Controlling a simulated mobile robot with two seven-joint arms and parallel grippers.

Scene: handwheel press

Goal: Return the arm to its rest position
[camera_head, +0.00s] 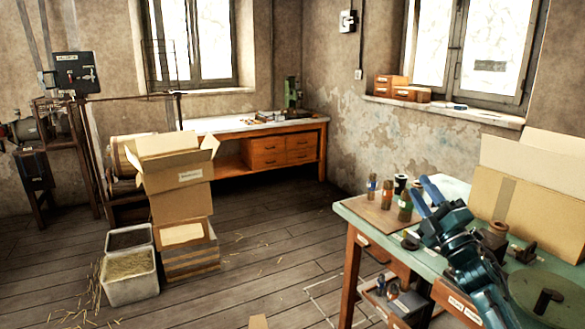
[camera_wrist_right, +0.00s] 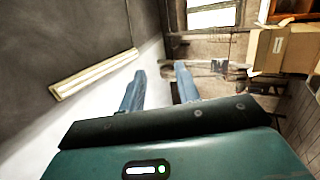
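My right gripper (camera_head: 419,188) is raised over the green-topped workbench (camera_head: 453,186) at the right of the head view, its blue fingers pointing up and to the left. In the right wrist view the two blue fingers of the right gripper (camera_wrist_right: 160,72) stand apart with nothing between them. My right arm comes up from the lower right and hides part of the bench. My left gripper shows in neither view.
Small bottles (camera_head: 388,193) stand on the bench by the fingers. An open cardboard box (camera_head: 530,190) and a dark round plate (camera_head: 548,298) with a black knob are to the right. Stacked boxes (camera_head: 180,205) stand left. The floor (camera_head: 270,250) between is mostly clear.

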